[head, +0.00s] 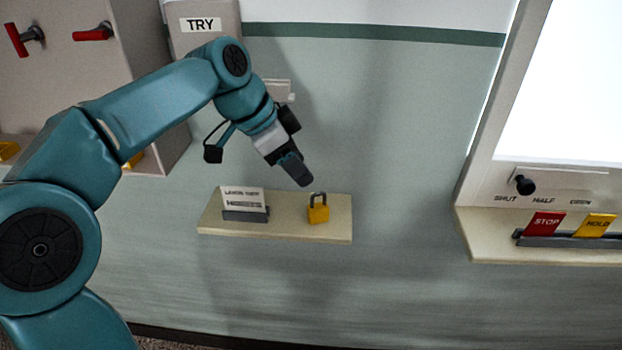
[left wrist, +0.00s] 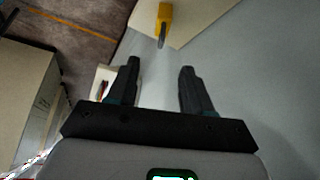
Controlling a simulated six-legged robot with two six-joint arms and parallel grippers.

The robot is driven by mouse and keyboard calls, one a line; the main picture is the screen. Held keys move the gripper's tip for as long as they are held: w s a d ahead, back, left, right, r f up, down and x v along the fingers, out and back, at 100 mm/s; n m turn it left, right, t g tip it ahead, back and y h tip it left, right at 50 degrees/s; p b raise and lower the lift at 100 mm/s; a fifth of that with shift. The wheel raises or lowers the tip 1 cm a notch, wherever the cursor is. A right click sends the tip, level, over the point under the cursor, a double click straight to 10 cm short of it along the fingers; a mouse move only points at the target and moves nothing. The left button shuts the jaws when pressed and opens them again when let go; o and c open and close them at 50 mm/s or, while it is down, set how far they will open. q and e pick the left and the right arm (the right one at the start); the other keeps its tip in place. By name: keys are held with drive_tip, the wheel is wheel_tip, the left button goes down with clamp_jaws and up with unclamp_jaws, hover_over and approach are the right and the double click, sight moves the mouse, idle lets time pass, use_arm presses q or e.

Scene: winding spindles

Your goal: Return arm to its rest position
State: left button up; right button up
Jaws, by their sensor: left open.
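My left arm comes in from the left in the head view, with its left gripper (head: 298,174) hanging above a small cream shelf (head: 280,233) on the wall. The left gripper also shows in the left wrist view (left wrist: 159,85), its two fingers apart with nothing between them. A yellow padlock (head: 318,213) stands on the shelf below the fingertips, apart from them. The padlock also shows beyond the fingers in the left wrist view (left wrist: 165,15). My right gripper is in neither view.
A card in a dark holder (head: 244,204) stands left of the padlock. A cabinet with red handles (head: 93,33) is at the upper left. At the right, a ledge (head: 530,251) bears a red STOP card (head: 543,224) and a yellow HOLD card (head: 594,225). The wall between is clear.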

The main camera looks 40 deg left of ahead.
use_arm(q)
drive_tip(key=v, duration=0.2)
drive_tip(key=shift+s+r, duration=0.1)
drive_tip(key=shift+r, duration=0.15)
idle(0.5)
